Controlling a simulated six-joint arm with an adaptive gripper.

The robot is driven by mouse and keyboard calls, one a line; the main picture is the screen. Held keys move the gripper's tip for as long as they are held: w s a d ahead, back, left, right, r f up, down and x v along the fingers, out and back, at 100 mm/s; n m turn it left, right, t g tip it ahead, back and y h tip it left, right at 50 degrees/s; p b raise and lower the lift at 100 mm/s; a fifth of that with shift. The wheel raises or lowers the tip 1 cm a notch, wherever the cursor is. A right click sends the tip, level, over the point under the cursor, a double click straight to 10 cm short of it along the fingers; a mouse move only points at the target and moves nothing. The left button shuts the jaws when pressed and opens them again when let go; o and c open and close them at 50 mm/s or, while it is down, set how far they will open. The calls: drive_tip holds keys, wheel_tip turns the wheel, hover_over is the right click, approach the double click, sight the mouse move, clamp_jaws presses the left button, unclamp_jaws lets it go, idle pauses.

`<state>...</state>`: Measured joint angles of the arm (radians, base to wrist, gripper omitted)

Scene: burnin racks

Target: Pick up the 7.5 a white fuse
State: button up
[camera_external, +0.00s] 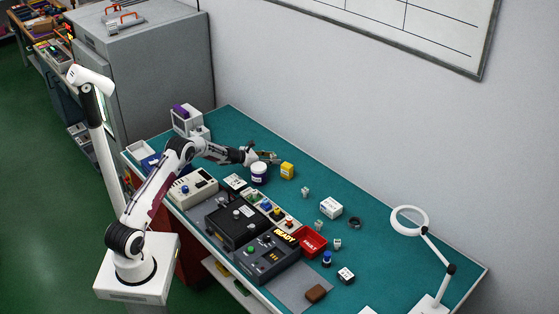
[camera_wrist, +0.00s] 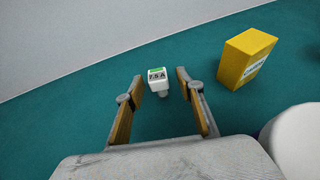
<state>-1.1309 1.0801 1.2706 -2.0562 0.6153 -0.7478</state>
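The white 7.5 A fuse (camera_wrist: 157,84) has a green top band and a printed label; in the wrist view it stands on the teal bench top, upper centre. My gripper (camera_wrist: 160,76) is open and empty, its two fingers with tan inner pads on either side of the fuse's line. The fuse lies at or just beyond the fingertips, with visible gaps on both sides; I cannot tell the exact depth. In the external view my gripper (camera_external: 268,157) is low over the bench's far side, behind a white tub, and I cannot make out the fuse there.
A yellow box (camera_wrist: 243,60) stands close to the right of my gripper, and the white tub (camera_wrist: 298,140) is nearer at lower right. Small pale parts (camera_external: 305,191), a white box (camera_external: 331,206) and a red bin (camera_external: 311,241) lie farther right. Bench left of the fuse is clear.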

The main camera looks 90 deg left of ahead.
sight(272, 155)
idle(0.4)
clamp_jaws()
drive_tip(key=shift+r, duration=0.15)
drive_tip(key=shift+r, duration=4.85)
